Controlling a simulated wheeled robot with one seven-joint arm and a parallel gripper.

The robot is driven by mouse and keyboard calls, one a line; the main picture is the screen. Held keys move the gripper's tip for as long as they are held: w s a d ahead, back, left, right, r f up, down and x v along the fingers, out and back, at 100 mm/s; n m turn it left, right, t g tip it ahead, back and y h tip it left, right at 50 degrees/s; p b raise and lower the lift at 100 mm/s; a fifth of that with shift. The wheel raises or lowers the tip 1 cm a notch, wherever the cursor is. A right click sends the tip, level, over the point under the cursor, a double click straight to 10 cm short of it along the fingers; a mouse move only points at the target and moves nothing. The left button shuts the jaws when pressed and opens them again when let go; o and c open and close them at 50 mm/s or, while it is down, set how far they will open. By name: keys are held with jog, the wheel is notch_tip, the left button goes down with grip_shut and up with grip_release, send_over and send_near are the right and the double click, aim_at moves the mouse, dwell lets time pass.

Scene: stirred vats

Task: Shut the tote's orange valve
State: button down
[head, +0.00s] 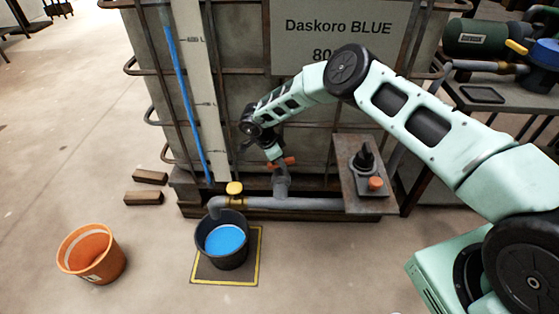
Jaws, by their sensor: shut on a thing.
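The large caged tote (240,85) stands at the centre of the head view, with a label reading "Daskoro BLUE". Its orange valve handle (290,161) shows low on the tote's front, above the grey outlet pipe. My gripper (274,157) is at this handle and shut on it. The fingers are small here and partly hide the handle, so its exact angle is hard to tell. Below the pipe's end, a black bucket (203,248) holds blue liquid.
The black bucket stands on a dark mat with a yellow border (255,265). An orange bucket (91,254) stands to its left. Two wooden blocks (144,198) lie on the floor. A small shelf (350,190) with an orange-red button juts out right of my gripper. The front floor is clear.

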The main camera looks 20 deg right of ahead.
jog(key=c, duration=1.3)
grip_release()
jog(key=p+v, duration=0.2)
jog(key=v, duration=1.5)
jog(key=shift+a, duration=0.15)
jog(key=shift+w+r, duration=0.1)
